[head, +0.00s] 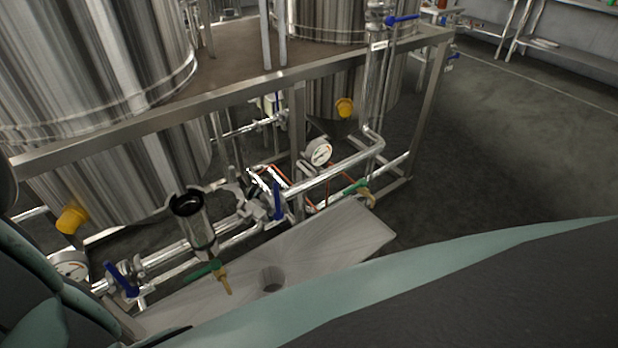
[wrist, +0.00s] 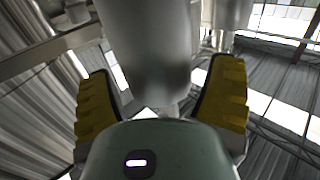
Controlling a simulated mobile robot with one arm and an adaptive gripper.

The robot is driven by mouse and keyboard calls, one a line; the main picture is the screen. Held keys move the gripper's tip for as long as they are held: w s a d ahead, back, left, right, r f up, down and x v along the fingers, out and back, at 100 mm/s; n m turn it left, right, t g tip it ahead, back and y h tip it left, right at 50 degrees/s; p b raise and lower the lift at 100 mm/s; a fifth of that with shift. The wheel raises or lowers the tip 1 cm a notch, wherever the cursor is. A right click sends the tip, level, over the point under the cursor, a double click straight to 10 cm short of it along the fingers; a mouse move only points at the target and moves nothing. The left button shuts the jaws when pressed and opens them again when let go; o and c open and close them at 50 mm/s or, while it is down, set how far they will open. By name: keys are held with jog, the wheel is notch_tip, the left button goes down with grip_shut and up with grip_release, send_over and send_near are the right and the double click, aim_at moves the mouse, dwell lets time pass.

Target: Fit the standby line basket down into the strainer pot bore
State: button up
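The strainer pot (head: 200,232) is an upright steel cylinder with a dark open mouth at its top, left of centre in the head view. A small grey round form (head: 271,280) shows on the pale metal tray (head: 330,238) to the right of the pot. It may be the basket, but I cannot tell whether it is a standing cylinder or an opening. My gripper (wrist: 160,100) is open in the wrist view, its yellow-padded fingers wide apart. A blurred steel cylinder (wrist: 150,50) shows beyond them, with gaps on both sides. My gripper does not show in the head view.
Pipes with blue valve handles (head: 278,202), green handles (head: 203,270) and a gauge (head: 319,152) crowd around the pot. Large steel tanks (head: 90,60) and a frame rail (head: 150,122) stand behind. The floor (head: 500,150) at right is clear.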

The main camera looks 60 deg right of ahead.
jog(key=c, duration=1.2)
jog(key=shift+o, duration=0.2)
jog(key=shift+w+r, duration=0.1)
jog(key=shift+r, duration=0.05)
